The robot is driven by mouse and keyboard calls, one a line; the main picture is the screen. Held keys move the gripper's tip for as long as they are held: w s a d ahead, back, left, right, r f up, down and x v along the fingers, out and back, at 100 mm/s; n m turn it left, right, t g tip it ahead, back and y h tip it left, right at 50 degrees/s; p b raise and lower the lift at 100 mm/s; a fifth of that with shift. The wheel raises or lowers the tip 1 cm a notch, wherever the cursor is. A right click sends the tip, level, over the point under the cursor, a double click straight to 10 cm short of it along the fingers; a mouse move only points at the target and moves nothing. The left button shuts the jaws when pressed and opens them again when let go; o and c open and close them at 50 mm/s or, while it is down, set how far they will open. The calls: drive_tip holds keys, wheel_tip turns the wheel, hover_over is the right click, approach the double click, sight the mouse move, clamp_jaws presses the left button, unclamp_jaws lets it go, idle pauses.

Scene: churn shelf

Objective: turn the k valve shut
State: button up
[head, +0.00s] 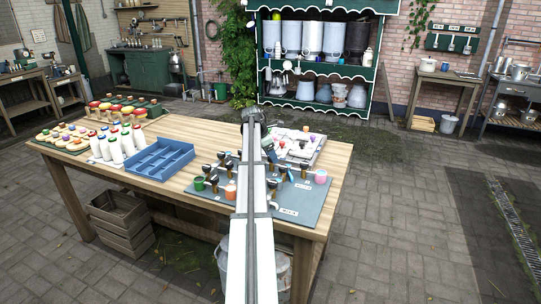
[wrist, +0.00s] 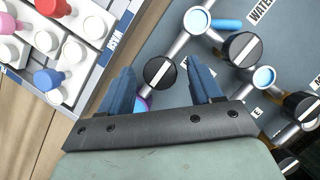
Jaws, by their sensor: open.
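A grey-blue valve board (head: 305,211) lies on the wooden table, with several black knobs on metal pipes. It also fills the right of the wrist view (wrist: 165,22). My gripper (wrist: 160,68) is open over it. One black knob (wrist: 159,72) with a white stripe shows between the finger tips; contact cannot be told. A second black knob (wrist: 242,48) lies to the right, its stripe slanted. More knobs sit at the lower right edge. Some small labels are partly hidden or unreadable, so I cannot tell which knob is the k valve. In the head view my arm covers part of the board.
A white tray with coloured pegs (wrist: 52,40) adjoins the board. Blue-topped pipe ends (wrist: 197,20) stand near the knobs. On the table's left are a blue crate (head: 160,158), white bottles (head: 115,147) and a tray of coloured items (head: 62,141). A green shelf (head: 318,70) stands behind.

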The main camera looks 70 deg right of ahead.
drive_tip(key=shift+c, duration=0.5)
drive_tip(key=c, duration=0.9)
drive_tip(key=shift+c, duration=0.2)
drive_tip(key=shift+d, duration=0.1)
drive_tip(key=m, duration=0.2)
drive_tip(key=m+g+y, duration=0.1)
drive_tip(key=m, duration=0.1)
drive_tip(key=shift+w+d, duration=0.15)
drive_tip(key=m+y, duration=0.1)
drive_tip(key=m, duration=0.2)
drive_tip(key=shift+d+m+y, duration=0.1)
drive_tip(key=shift+m+y, duration=0.2)
drive_tip(key=m+y, duration=0.1)
drive_tip(key=m, duration=0.3)
drive_tip(key=shift+y, duration=0.4)
drive_tip(key=shift+f+m+y, duration=0.1)
drive_tip(key=shift+m+y, duration=0.4)
drive_tip(key=shift+m, duration=1.1)
